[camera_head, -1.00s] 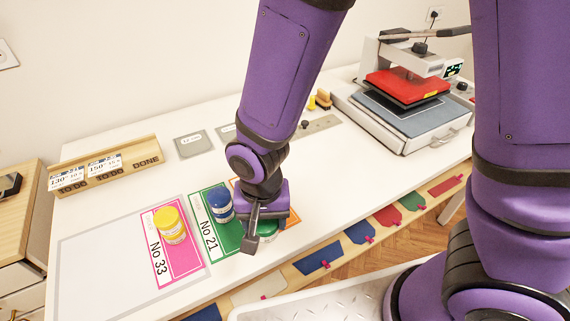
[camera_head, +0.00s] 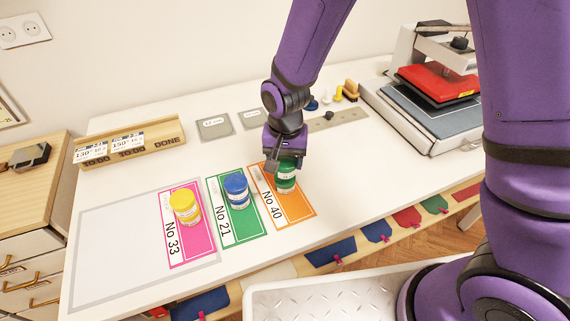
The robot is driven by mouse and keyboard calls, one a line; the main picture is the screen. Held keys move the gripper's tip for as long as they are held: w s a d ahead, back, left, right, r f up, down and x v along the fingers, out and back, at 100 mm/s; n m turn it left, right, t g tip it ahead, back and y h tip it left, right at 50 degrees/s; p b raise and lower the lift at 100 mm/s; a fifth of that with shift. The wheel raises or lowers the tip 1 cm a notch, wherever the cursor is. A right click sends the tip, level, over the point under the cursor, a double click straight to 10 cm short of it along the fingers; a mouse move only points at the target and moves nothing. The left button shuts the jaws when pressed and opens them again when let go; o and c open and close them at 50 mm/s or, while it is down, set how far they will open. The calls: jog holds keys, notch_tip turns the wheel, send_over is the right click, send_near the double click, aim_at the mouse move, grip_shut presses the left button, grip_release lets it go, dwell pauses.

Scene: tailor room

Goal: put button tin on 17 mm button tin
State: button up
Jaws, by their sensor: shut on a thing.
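A green button tin (camera_head: 286,182) with a pale label stands upright at the orange No 40 card (camera_head: 297,209). My gripper (camera_head: 285,160) points down from above and is shut on the green tin's upper part. I cannot tell whether the tin touches the card or is just above it. A blue tin (camera_head: 237,193) stands on the green No 21 card (camera_head: 247,231), and a yellow tin (camera_head: 186,209) on the pink No 33 card (camera_head: 191,250). Two grey plates with small labels lie farther back, a left plate (camera_head: 206,134) and a right plate (camera_head: 245,114); their print is too small to read surely.
A wooden rack (camera_head: 165,143) with cards stands at the back left. A heat press (camera_head: 430,110) stands at the back right. A metal ruler strip (camera_head: 340,119), a brush (camera_head: 351,90) and small items lie behind my gripper. The white table right of the orange card is clear.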

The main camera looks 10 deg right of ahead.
aim_at(285, 165)
jog(key=shift+w, duration=0.55)
jog(key=shift+w+f, duration=0.2)
jog(key=shift+f, duration=1.6)
jog(key=shift+f, duration=0.15)
jog(key=o, duration=1)
jog(key=shift+c, duration=0.2)
notch_tip(285, 165, up, 12)
jog(key=shift+r, duration=0.15)
jog(key=shift+d+r, duration=0.1)
